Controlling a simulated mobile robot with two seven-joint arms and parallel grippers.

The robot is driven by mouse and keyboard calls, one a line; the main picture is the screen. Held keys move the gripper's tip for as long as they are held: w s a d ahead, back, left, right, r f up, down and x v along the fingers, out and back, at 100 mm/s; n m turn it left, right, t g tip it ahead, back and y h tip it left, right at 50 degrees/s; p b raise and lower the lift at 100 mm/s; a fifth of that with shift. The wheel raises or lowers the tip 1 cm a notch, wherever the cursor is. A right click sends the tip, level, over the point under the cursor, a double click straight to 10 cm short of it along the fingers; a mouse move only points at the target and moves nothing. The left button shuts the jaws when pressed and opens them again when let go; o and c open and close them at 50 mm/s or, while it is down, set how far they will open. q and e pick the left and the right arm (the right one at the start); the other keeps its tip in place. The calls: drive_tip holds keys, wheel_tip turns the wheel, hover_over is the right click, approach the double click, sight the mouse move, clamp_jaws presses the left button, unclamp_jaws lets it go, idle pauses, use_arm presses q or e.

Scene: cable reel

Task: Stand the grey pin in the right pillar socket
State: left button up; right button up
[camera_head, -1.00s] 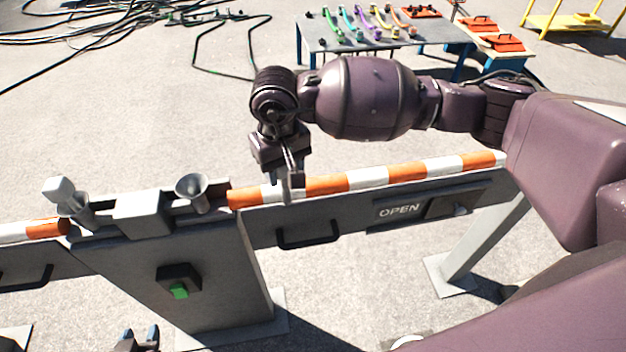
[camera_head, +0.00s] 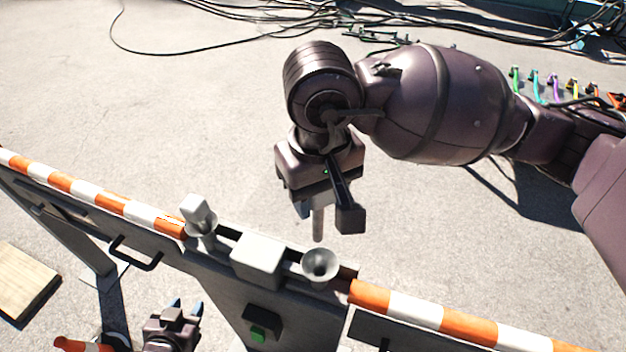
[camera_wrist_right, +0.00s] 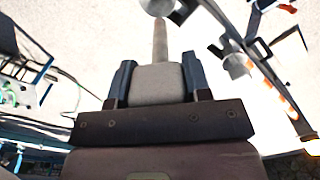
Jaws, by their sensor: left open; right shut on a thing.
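My right gripper (camera_head: 325,207) is shut on the grey pin (camera_head: 318,224), which hangs upright, tip down. In the right wrist view the pin's pale block (camera_wrist_right: 157,86) sits between the two fingers, with its shaft (camera_wrist_right: 160,42) pointing away. In the head view the right pillar socket, a grey funnel (camera_head: 320,264), shows just below the pin tip; the tip appears outside it, at a gap I cannot judge. The left socket funnel (camera_head: 203,240) has a white block-headed piece (camera_head: 195,209) standing tilted in it. My left gripper (camera_head: 176,312) is open and empty, low in front of the pillar.
A pale box (camera_head: 259,258) stands between the sockets on the pillar top. Striped orange-and-white rails (camera_head: 425,310) run out on both sides. A green button (camera_head: 257,334) is on the pillar front. Cables lie on the ground behind; open ground surrounds the pillar.

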sight(321, 232)
drive_tip(key=shift+d+f, duration=0.1)
drive_tip(key=shift+d, duration=0.15)
drive_tip(key=shift+s+f, duration=0.2)
drive_tip(key=shift+s, duration=0.1)
drive_tip(key=shift+f, duration=0.2)
drive_tip(key=shift+w+f, duration=0.1)
drive_tip(key=shift+f, duration=2.4)
wheel_tip(321, 232, down, 2)
drive_tip(key=b, duration=0.3)
drive_tip(key=shift+f, duration=0.1)
drive_tip(key=shift+f+b, duration=1.7)
drive_tip(key=shift+b, duration=0.15)
use_arm(q)
wheel_tip(321, 232, down, 9)
drive_tip(key=s+b, duration=0.1)
drive_tip(key=shift+s+g, duration=0.4)
use_arm(e)
drive_tip(key=shift+f, duration=0.5)
